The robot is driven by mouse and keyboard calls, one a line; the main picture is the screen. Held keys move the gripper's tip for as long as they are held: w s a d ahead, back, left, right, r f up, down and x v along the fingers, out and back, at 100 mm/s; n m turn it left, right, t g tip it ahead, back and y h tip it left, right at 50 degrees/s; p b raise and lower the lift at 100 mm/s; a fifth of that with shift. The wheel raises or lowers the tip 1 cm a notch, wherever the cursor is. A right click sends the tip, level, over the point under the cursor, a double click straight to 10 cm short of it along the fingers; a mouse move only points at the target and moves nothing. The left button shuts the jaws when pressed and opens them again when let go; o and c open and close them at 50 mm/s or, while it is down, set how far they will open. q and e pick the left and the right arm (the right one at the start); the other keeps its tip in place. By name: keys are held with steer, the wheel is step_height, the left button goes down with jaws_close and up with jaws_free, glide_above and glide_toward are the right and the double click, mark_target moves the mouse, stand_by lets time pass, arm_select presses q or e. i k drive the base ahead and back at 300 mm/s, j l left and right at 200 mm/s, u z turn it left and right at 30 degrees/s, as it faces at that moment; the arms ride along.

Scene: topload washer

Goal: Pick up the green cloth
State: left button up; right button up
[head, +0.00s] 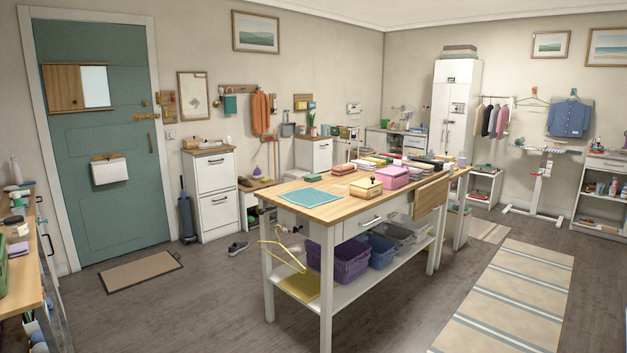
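A flat teal-green cloth or mat (308,197) lies near the left end of the wooden-topped table (329,214) in the middle of the room. A smaller teal-green cloth (230,104) hangs from a wall rack at the back left. I cannot tell which of them is the green cloth. Neither of my grippers is in view.
A wooden box (366,187) and a pink box (394,177) stand right of the teal-green piece. Yellow hangers (283,254) stick out from the table's left side. A worktop (22,245) stands at the left edge. Floor is open between it and the table.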

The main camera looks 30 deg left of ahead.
mark_target(312, 178)
steer(key=i+j+u, duration=0.3)
steer(key=j, duration=0.2)
steer(key=i+j+u, duration=0.3)
steer(key=i+j, duration=0.15)
steer(key=i+j+u, duration=0.3)
steer(key=i, duration=0.2)
steer(key=i+j+u, duration=0.3)
steer(key=i, duration=0.15)
steer(key=i+u, duration=0.3)
steer(key=i, duration=0.2)
steer(key=i+u, duration=0.3)
steer(key=i, duration=0.2)
steer(key=i+u, duration=0.5)
steer(key=i, duration=1.05)
steer(key=i+z, duration=0.3)
steer(key=z, duration=0.15)
steer(key=i+j+z, duration=0.2)
steer(key=z, duration=0.2)
steer(key=i+j+z, duration=0.3)
steer(key=z, duration=0.15)
steer(key=i+j+z, duration=0.3)
steer(key=z, duration=0.15)
